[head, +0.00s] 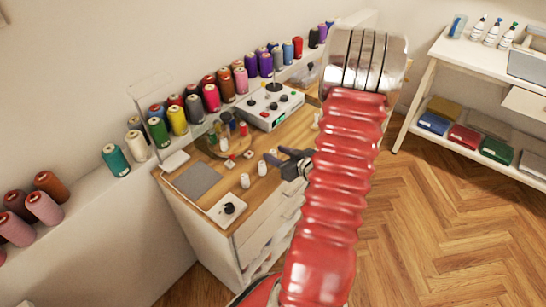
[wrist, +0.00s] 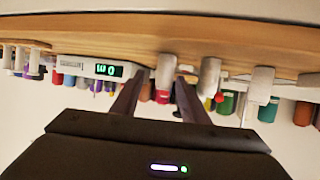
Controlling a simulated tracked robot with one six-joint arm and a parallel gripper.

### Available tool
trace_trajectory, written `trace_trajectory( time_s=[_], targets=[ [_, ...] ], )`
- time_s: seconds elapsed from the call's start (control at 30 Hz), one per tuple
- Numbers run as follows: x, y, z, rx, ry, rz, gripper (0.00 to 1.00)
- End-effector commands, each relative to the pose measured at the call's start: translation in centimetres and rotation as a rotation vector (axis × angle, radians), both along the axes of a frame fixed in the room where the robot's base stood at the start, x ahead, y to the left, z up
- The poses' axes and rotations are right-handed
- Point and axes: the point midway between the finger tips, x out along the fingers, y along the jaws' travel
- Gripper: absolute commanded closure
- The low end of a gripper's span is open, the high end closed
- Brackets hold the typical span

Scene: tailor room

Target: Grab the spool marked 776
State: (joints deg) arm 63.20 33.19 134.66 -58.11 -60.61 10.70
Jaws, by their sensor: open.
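Several small white spools stand on the wooden worktop. In the head view one stands near the front (head: 245,181), one just left of my gripper (head: 262,168) and one further left (head: 229,165). No number, 776 included, is legible on any of them. My gripper (head: 274,154) is open, low over the worktop. In the wrist view, which looks upside down, a white spool (wrist: 165,72) shows between the fingertips. I cannot tell whether it is fully between the fingers or beyond them. Other white spools (wrist: 208,75) (wrist: 262,85) stand to its right.
A white control box (head: 270,106) with knobs and a lit display stands behind the spools. Coloured thread cones (head: 178,120) line the ledge behind the worktop. A grey mat (head: 195,181) and a white block with a black knob (head: 228,209) lie at the front left.

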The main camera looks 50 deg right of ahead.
Motion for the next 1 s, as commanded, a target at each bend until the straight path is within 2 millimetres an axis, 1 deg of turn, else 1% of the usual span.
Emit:
trace_trajectory(
  time_s=[0.43, 0.57, 0.7, 0.8, 0.9, 1.0],
  targets=[
    [0.6, 0.1, -0.3, 0.001, 0.0, 0.002, 0.59],
    [1.7, 0.1, -0.8, 0.0, 0.0, 0.003, 0.59],
    [3.4, 0.2, -1.6, 0.001, 0.0, 0.005, 0.59],
    [4.5, -0.1, -2.0, 0.0, 0.0, 0.003, 0.59],
    [5.0, -0.2, -2.2, 0.0, 0.0, 0.003, 0.59],
    [5.1, -0.2, -2.2, 0.0, 0.0, 0.001, 0.59]
  ],
)
